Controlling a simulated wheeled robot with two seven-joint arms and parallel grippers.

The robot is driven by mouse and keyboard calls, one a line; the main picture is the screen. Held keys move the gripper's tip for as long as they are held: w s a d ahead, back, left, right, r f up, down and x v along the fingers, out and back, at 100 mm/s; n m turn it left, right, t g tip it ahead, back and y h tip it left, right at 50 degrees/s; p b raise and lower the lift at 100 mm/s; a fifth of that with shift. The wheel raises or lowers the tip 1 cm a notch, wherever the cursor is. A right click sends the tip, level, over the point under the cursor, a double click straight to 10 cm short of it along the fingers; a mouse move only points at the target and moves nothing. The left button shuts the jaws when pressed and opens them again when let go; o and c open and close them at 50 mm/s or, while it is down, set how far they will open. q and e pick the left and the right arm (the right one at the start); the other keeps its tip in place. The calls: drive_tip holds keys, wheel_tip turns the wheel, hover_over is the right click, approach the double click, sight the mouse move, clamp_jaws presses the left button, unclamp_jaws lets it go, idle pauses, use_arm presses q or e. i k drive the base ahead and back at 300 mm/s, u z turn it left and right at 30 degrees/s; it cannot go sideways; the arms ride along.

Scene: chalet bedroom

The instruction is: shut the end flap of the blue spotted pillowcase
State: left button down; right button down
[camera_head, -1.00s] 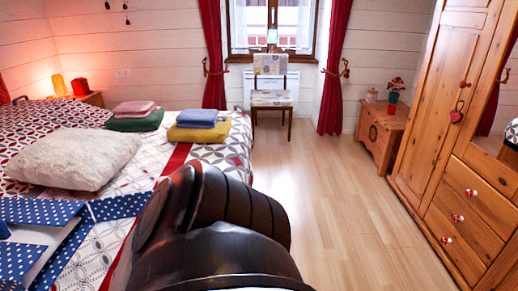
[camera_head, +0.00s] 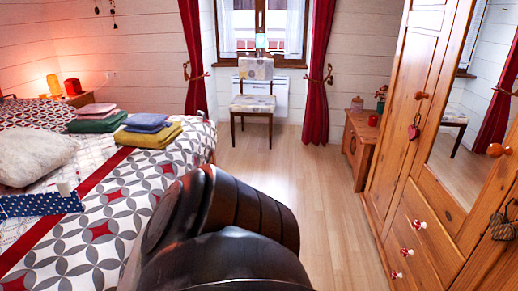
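The blue spotted pillowcase (camera_head: 38,205) lies on the bed at the left edge of the head view. Only a strip of it shows, dark blue with white dots; the rest is cut off by the frame. A small pale piece (camera_head: 64,188) stands at its upper side, and I cannot tell what it is. I cannot see how its end flap stands. A large dark arm link of mine fills the bottom middle, right of the pillowcase and apart from it in the picture. Neither gripper's fingers show.
The bed (camera_head: 95,240) has a patterned cover. A fluffy white cushion (camera_head: 32,155), a pink and green stack (camera_head: 97,119) and a blue and yellow stack (camera_head: 148,131) lie on it. A chair (camera_head: 254,100) stands at the window. A wardrobe (camera_head: 405,150) stands right; the floor (camera_head: 285,175) between is clear.

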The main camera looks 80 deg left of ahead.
sight(66, 201)
drive_tip(key=u, duration=2.2)
drive_tip(key=i, duration=2.35)
drive_tip(key=u, duration=2.2)
